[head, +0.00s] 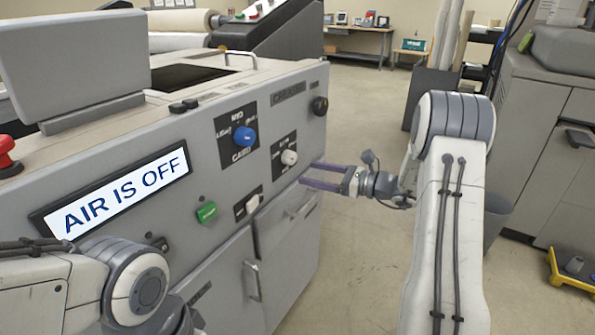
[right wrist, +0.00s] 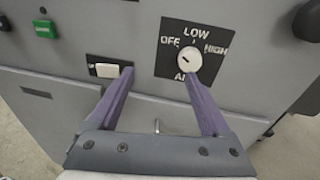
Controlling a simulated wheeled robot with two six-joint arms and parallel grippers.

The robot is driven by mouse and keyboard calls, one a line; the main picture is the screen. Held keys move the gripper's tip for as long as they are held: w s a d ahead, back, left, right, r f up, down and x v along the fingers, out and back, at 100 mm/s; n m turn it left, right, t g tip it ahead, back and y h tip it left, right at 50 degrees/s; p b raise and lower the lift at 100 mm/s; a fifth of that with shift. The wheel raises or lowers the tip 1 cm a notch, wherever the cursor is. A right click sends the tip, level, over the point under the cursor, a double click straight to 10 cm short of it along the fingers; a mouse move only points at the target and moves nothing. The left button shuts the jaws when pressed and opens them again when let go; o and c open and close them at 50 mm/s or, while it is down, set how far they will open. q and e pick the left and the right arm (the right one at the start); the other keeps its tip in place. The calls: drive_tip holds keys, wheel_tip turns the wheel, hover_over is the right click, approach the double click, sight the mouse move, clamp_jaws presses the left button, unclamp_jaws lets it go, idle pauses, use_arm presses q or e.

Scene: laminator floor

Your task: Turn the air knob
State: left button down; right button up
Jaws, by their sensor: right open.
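The air knob (head: 289,157) is a small white dial on a black plate on the machine's front panel. In the right wrist view the air knob (right wrist: 189,60) sits under the labels OFF, LOW and HIGH, with a small dark mark on its face. My right gripper (head: 308,172) is open and empty, its purple fingers pointing at the panel. In the right wrist view the right fingertip of my gripper (right wrist: 159,74) overlaps the knob's lower edge; contact cannot be told. The knob is not between the fingers. My left arm shows at lower left; its gripper is not visible.
A display (head: 118,190) reads AIR IS OFF. A blue knob (head: 244,137) is up and left of the air knob. A white switch (right wrist: 106,70) is by the left fingertip. A green button (head: 207,212) and a black knob (head: 319,105) are also on the panel.

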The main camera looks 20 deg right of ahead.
drive_tip(key=m+t+h, duration=0.1)
drive_tip(key=m+t, duration=0.1)
approach(294, 159)
drive_tip(key=s, duration=0.1)
drive_tip(key=x, duration=0.9)
drive_tip(key=shift+w+d+p, duration=0.1)
drive_tip(key=shift+w+p, duration=0.2)
drive_tip(key=shift+p, duration=0.05)
clamp_jaws()
